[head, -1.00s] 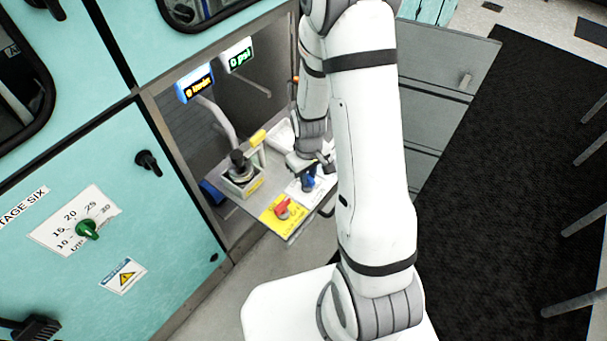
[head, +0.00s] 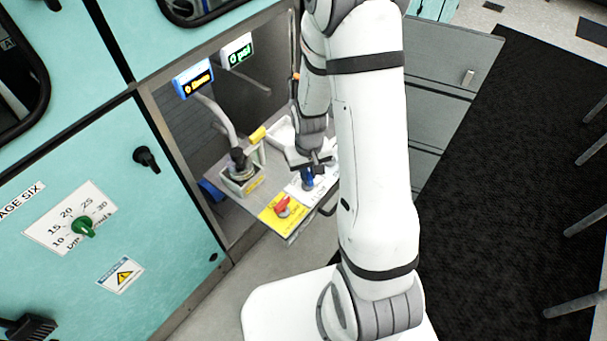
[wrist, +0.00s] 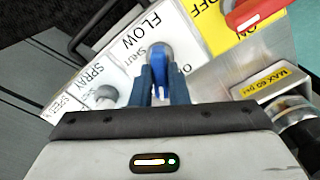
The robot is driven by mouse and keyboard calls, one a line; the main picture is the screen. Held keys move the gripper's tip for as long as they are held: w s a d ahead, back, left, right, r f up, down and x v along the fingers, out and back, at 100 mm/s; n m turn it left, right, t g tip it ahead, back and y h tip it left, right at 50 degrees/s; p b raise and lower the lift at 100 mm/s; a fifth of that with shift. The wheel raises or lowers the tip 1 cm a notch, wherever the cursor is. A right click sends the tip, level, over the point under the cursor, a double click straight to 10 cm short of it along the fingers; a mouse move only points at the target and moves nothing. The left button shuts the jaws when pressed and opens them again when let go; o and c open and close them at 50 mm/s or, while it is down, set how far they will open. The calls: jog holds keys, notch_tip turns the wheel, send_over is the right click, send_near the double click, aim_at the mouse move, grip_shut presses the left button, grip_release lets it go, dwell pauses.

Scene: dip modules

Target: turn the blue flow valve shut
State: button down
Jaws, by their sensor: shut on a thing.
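The blue flow valve (wrist: 158,70) stands on the white FLOW label plate (wrist: 185,40) in the wrist view. My gripper (wrist: 160,82) is over it, with its blue fingers on either side of the handle and shut on it. In the head view the valve (head: 307,178) shows as a small blue spot under my gripper (head: 309,170). The fingers and the valve's lower part are partly hidden there by my wrist. The exact angle of the handle is hard to tell.
A red handle (head: 283,205) on a yellow plate (head: 270,214) is beside the flow valve. A grey knob (wrist: 105,93) on the SPRAY plate is on the other side. A black-topped fitting (head: 239,160) stands behind. Two displays (head: 193,79) (head: 238,51) hang above.

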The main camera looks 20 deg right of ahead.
aim_at(308, 174)
jog(key=m+b, duration=0.2)
jog(key=m, duration=0.3)
jog(key=shift+f+m, duration=0.15)
jog(key=shift+m, duration=0.15)
jog(key=m+b, duration=0.1)
jog(key=m, duration=0.4)
jog(key=shift+m, duration=0.3)
jog(key=shift+s, duration=0.1)
jog(key=c, duration=1.4)
grip_release()
notch_tip(308, 174, up, 8)
jog(key=shift+r, duration=0.1)
